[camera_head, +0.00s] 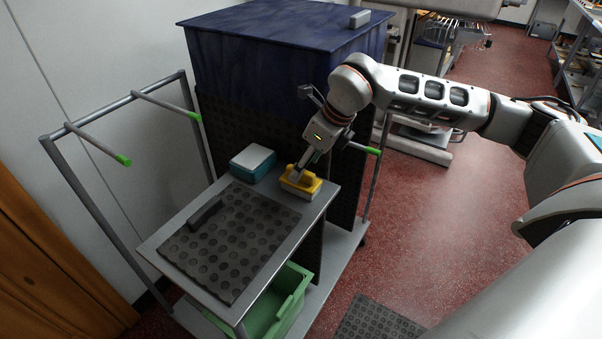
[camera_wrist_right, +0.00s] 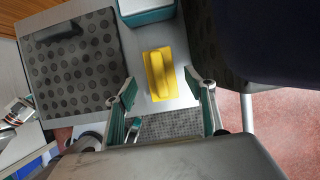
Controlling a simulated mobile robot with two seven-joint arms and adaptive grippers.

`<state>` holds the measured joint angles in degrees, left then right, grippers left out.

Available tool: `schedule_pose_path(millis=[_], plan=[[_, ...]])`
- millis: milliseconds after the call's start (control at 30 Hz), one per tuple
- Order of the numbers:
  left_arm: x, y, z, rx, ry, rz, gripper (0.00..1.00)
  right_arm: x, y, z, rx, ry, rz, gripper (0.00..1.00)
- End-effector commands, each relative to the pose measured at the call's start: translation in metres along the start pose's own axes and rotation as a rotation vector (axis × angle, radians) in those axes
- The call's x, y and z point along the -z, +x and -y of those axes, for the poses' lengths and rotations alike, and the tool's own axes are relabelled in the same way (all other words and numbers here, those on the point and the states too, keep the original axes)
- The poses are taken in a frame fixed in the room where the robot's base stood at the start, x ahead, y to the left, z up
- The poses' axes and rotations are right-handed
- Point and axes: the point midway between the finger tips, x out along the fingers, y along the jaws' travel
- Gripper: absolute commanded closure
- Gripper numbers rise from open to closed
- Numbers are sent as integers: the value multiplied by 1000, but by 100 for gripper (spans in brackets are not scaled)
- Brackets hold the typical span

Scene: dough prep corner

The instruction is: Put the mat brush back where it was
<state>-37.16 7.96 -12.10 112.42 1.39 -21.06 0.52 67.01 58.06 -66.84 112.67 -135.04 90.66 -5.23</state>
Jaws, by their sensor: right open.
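The mat brush appears to be the yellow block with a raised yellow grip along its top (camera_head: 300,184). It lies at the back right corner of the grey tabletop (camera_head: 165,240) and also shows in the wrist view (camera_wrist_right: 168,74). My right gripper (camera_head: 304,165) is open, pointing down just over the brush. In the wrist view its fingers (camera_wrist_right: 160,84) are spread, with the brush ahead between them; I cannot tell whether they touch it. A dark studded mat (camera_head: 240,240) with a dark bar on it covers much of the tabletop.
A teal box with a white top (camera_head: 252,163) stands left of the brush. A tall dark-blue covered unit (camera_head: 265,60) rises behind. Rails with green-tipped pegs (camera_head: 122,159) flank the table. A green bin (camera_head: 285,306) sits below.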

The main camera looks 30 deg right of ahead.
Motion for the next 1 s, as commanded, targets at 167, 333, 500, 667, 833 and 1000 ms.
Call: schedule_pose_path(millis=[167,333,500,667,833,1000], plan=[[-4,3,-1,-1,0,0,100,-1,-38,1,2,-1,4,46],[-6,4,-1,-1,0,0,100,0,-63,0,1,-2,1,46],[-6,4,-2,-1,0,0,100,0,-75,0,-1,-1,0,46],[-6,4,-2,-1,0,0,100,0,-77,0,-1,-1,0,46],[-6,4,-2,-2,0,0,100,0,-77,0,-1,-1,0,46],[-6,4,-2,-2,0,0,100,0,-76,0,-1,-1,0,46]])
